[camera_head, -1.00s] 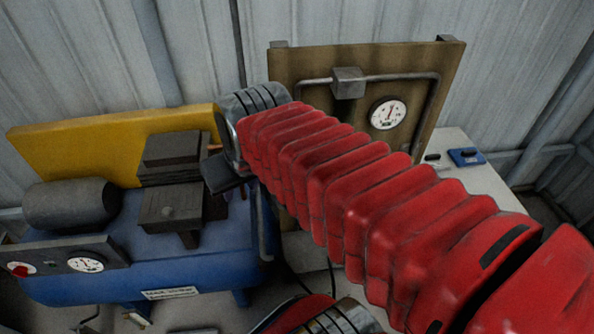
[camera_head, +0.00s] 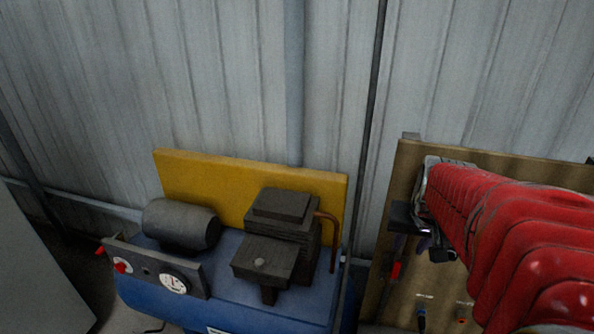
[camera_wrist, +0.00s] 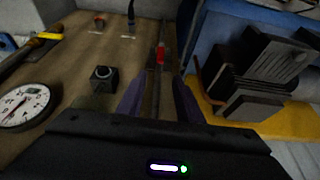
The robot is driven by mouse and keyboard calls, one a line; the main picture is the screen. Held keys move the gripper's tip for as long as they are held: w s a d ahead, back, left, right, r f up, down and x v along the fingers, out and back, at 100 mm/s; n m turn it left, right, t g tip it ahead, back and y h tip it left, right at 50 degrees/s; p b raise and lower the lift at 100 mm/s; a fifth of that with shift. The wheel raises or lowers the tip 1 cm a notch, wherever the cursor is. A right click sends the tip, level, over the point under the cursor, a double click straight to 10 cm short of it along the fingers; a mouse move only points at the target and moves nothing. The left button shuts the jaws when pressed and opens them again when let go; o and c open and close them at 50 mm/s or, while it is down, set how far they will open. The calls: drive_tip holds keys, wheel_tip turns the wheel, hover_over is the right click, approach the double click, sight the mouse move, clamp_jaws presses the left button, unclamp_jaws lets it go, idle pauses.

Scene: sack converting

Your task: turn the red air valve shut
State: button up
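The red valve handle (camera_head: 396,269) shows below my gripper at the left side of the brown board (camera_head: 408,175) in the head view. In the wrist view the red handle (camera_wrist: 161,53) sits on a thin upright pipe, between the lines of my fingers and just past their tips. My gripper (camera_wrist: 160,80) has two purple fingers spread apart, with nothing held between them. In the head view my gripper (camera_head: 411,244) is partly hidden by its own dark body. I see no contact between the fingers and the handle.
A blue compressor (camera_head: 230,275) with a gauge panel (camera_head: 145,262) and red knobs stands left of the board, before a yellow plate (camera_head: 200,180). The wrist view shows a round gauge (camera_wrist: 25,105), a dark block (camera_wrist: 103,79) and a yellow-handled tool (camera_wrist: 45,38).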

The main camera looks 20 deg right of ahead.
sight(398, 262)
drive_tip(key=shift+x, duration=6.95)
drive_tip(key=shift+a, duration=0.1)
clamp_jaws()
